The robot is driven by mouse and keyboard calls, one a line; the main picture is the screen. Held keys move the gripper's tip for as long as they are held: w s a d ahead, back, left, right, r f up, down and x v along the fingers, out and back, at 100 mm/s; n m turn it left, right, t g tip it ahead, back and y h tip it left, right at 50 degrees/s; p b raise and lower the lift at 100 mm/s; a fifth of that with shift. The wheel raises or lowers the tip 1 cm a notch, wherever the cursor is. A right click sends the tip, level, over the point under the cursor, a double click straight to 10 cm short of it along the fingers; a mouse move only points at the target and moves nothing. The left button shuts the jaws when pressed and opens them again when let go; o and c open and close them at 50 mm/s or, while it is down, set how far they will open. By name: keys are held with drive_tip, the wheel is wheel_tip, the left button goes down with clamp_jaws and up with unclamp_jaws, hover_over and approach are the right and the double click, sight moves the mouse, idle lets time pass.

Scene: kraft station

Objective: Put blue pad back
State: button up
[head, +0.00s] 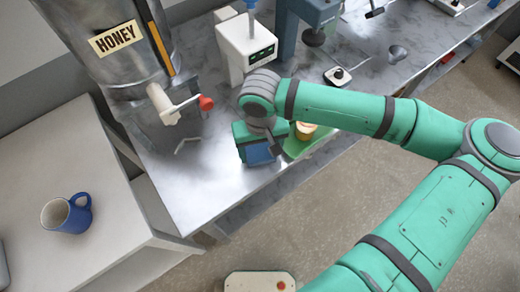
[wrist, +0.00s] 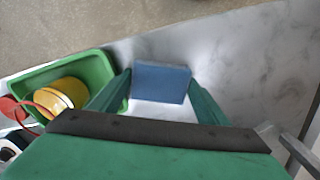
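The blue pad (head: 260,153) is at the front part of the marble-topped counter, just under my gripper (head: 256,150). In the wrist view the blue pad (wrist: 161,82) sits between the two green fingertips of my gripper (wrist: 161,85). The fingertips meet its left and right edges, so my gripper looks shut on it. I cannot tell whether the pad touches the counter or is slightly above it. A green tray (head: 294,150) is right beside my gripper; it also shows at the left of the wrist view (wrist: 60,70).
A honey tank (head: 115,50) with a red-knobbed tap (head: 206,103) stands to the left. A white machine (head: 243,45) stands behind my gripper. A blue mug (head: 66,214) is on the left table. Clear counter (head: 205,190) lies left of the pad.

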sight(260, 152)
drive_tip(key=shift+d+f, duration=0.15)
drive_tip(key=shift+w+r, duration=0.1)
drive_tip(key=shift+r, duration=0.1)
wheel_tip(260, 152, up, 7)
drive_tip(key=shift+w+r, duration=0.1)
drive_tip(key=shift+r, duration=0.25)
idle(0.4)
